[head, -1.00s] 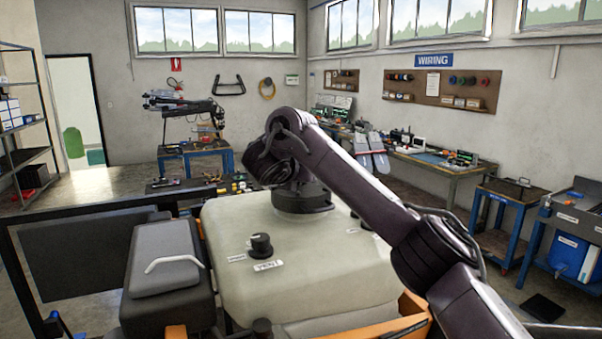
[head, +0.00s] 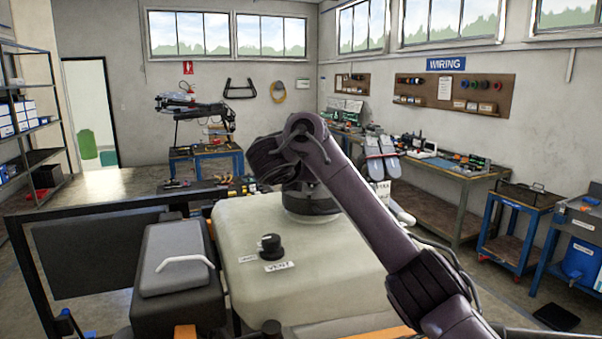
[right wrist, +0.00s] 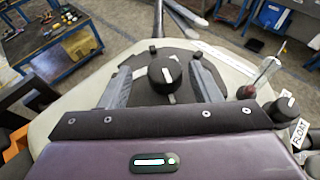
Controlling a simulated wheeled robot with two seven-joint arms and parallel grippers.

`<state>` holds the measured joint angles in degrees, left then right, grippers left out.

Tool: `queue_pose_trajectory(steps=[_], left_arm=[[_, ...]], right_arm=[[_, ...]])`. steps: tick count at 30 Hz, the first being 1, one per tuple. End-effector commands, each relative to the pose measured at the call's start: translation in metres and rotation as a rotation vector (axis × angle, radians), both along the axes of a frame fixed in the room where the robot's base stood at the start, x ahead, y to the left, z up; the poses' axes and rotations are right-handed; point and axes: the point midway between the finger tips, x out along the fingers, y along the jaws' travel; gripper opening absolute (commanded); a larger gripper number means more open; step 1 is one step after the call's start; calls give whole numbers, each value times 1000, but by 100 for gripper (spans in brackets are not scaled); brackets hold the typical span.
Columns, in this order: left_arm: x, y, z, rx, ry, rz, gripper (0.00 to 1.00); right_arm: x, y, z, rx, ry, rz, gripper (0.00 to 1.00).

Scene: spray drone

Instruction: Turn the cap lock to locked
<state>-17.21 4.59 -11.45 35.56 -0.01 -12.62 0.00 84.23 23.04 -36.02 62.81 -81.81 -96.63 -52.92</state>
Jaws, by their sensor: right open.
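The cap lock is a round black knob (right wrist: 163,74) with a white pointer mark, on the large black cap of the pale tank. In the head view the black cap (head: 311,205) is largely under my right arm. The knob's lock labels cannot be read. My right gripper (right wrist: 161,80) is open, with one grey finger on each side of the knob. Gaps show between fingers and knob, so it is not held. In the head view my wrist hides the knob. My left gripper is not in view.
A smaller black knob (head: 270,246) labelled VENT stands on the tank (head: 340,270), left of my arm. Another knob (right wrist: 285,106) labelled FLOAT and a clear-looking upright piece (right wrist: 262,75) stand right of my gripper. A dark grey box (head: 175,270) sits left of the tank.

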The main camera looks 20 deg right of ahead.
Motion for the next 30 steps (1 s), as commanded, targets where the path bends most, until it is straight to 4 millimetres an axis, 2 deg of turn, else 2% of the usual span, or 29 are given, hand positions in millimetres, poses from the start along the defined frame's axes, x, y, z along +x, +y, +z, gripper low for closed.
queue_pose_trajectory(steps=[2, 4, 15, 30], left_arm=[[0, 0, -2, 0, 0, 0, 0], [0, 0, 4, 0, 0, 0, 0], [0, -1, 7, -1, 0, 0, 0], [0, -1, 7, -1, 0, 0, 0]], right_arm=[[-4, -1, -3, 10, 8, -9, 57], [-9, 11, 5, 6, 5, 1, 57], [-32, 30, 17, 4, 3, -10, 57], [-35, 33, 19, 4, 6, -9, 57]])
